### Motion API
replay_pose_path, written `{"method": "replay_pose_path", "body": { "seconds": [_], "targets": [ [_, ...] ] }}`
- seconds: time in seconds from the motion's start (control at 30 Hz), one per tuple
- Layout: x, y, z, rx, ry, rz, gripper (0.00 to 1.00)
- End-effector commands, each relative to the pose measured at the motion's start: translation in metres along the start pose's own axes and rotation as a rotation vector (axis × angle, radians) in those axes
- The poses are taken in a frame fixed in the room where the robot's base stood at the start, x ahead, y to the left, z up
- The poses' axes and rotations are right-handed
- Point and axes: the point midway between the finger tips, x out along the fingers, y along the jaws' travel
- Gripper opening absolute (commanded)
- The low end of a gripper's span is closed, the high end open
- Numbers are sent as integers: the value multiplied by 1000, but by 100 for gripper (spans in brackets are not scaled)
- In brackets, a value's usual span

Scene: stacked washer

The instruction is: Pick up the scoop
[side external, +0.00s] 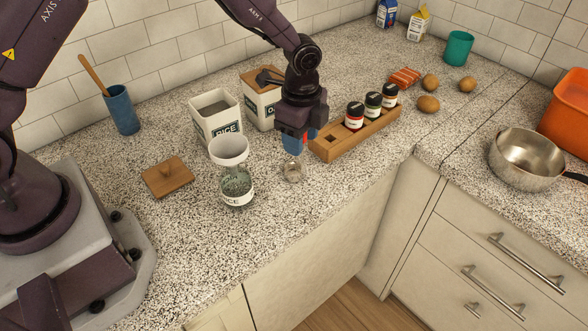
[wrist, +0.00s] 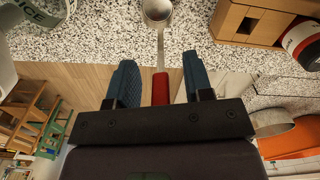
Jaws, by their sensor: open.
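The scoop is a small metal scoop with a round bowl and a red handle. Its bowl (side external: 292,172) is at the counter in front of my gripper in the side view. In the wrist view the bowl (wrist: 157,10) is at the top, and the shank runs down to the red handle (wrist: 160,88). My gripper (side external: 294,148) points down over the scoop. Its two blue fingers (wrist: 159,68) are open, one on each side of the handle, with a visible gap on both sides. In the side view the fingers partly hide the handle.
A glass jar (side external: 237,188) with a white funnel (side external: 229,150) stands left of the scoop. Behind are an open rice canister (side external: 215,130) and a lidded canister (side external: 260,105). A wooden spice rack (side external: 335,146) is close on the right. A wooden lid (side external: 167,180) lies left.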

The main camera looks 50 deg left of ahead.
Motion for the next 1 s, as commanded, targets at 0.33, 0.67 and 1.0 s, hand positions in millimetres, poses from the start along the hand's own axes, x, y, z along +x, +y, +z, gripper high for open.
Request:
{"method": "replay_pose_path", "body": {
  "seconds": [0.33, 0.67, 1.0],
  "targets": [
    [0, 0, 0, 0, 0, 0, 0],
    [-7, 0, 0, -1, 0, -1, 0],
    [-71, -1, 0, 0, 2, -4, 0]
  ]
}}
